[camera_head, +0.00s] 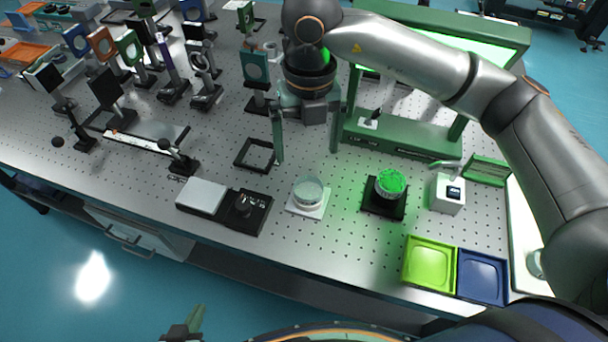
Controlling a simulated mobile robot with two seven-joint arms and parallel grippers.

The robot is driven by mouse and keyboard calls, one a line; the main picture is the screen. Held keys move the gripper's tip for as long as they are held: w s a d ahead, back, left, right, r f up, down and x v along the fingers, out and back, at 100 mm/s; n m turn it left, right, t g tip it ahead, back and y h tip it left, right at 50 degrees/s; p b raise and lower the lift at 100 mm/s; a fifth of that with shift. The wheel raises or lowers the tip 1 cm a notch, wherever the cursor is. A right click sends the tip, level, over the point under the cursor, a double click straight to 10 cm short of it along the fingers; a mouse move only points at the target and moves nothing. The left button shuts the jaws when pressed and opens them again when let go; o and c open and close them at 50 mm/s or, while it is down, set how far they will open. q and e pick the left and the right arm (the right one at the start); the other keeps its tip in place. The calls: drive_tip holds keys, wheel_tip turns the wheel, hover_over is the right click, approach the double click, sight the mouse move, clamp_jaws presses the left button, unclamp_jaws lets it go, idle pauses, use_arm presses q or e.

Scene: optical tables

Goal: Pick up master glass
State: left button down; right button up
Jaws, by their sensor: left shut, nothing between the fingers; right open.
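A clear round glass dish (308,190) sits on a white square base (310,211) near the front middle of the table. A second round glass (390,182), lit bright green, sits on a black square stand (384,207) to its right. I cannot tell by looks which is the master glass. My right gripper (307,155) is open and empty, fingers pointing down, above the table and a little behind the clear dish. My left gripper (195,320) shows only in part at the bottom edge, in front of the table; it is shut and empty.
A green frame (400,140) stands behind the glasses. A white device (447,194), a lime tray (428,264) and a blue tray (482,276) are to the right. A scale-like black box (256,213) lies left. Several optics mounts crowd the back left.

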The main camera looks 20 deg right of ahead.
hover_over(308, 185)
drive_tip(key=f, duration=0.6)
drive_tip(key=shift+s+f+p, duration=0.2)
drive_tip(key=shift+f+p, duration=0.2)
drive_tip(key=f+p, duration=0.1)
drive_tip(key=f, duration=0.3)
drive_tip(key=shift+w, duration=0.2)
drive_tip(key=shift+f, duration=0.7)
drive_tip(key=shift+r, duration=0.1)
drive_tip(key=c, duration=1.5)
